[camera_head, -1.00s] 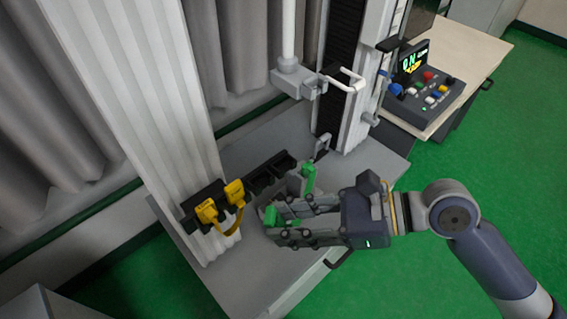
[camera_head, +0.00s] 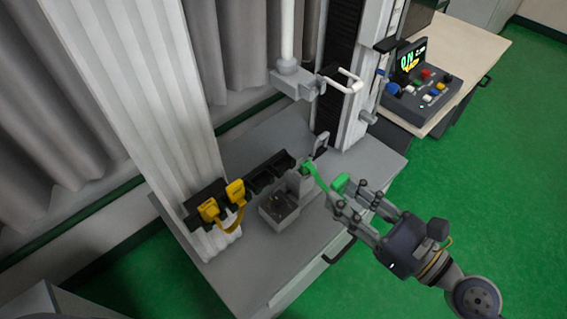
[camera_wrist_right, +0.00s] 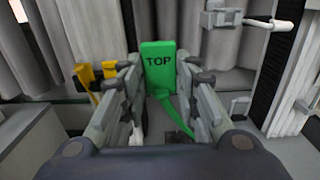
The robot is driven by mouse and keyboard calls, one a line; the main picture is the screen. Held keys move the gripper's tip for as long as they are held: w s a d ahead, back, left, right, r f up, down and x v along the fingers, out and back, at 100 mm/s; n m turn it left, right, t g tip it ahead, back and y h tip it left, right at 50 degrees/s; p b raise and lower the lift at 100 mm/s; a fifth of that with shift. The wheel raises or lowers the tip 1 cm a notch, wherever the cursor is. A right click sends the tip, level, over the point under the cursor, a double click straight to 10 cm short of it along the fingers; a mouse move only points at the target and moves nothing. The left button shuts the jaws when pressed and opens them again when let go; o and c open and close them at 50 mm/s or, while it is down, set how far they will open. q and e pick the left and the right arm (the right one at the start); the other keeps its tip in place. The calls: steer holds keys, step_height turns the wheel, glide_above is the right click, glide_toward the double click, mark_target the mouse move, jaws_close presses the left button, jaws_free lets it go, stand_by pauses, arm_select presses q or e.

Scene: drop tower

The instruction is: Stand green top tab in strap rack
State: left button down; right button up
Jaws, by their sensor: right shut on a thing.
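My right gripper (camera_head: 347,193) is at the right of the drop tower's grey base and is shut on the green top tab (camera_head: 340,183). In the wrist view the tab (camera_wrist_right: 158,64) stands upright between the fingers, with "TOP" on its face. A green strap (camera_head: 318,179) runs from it toward the tower; its far end shows by a grey block. The black strap rack (camera_head: 262,178) is further left, apart from the gripper. Its left slots hold two yellow tabs (camera_head: 209,210) joined by a yellow strap; its right slots look empty. My left gripper is not in view.
A grey open-topped box (camera_head: 272,218) stands on the base (camera_head: 250,262) in front of the rack. A white hooked bracket (camera_head: 345,82) hangs above. A control box (camera_head: 425,90) sits on the side table.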

steer(key=shift+w+a+r, duration=0.1)
steer(key=shift+w+r, duration=0.05)
steer(key=shift+w, duration=0.2)
steer(key=w+a+f+p, duration=0.3)
steer(key=w+a+f, duration=0.2)
steer(key=w+a, duration=0.5)
steer(key=shift+w+f, duration=0.15)
steer(key=shift+w, duration=0.65)
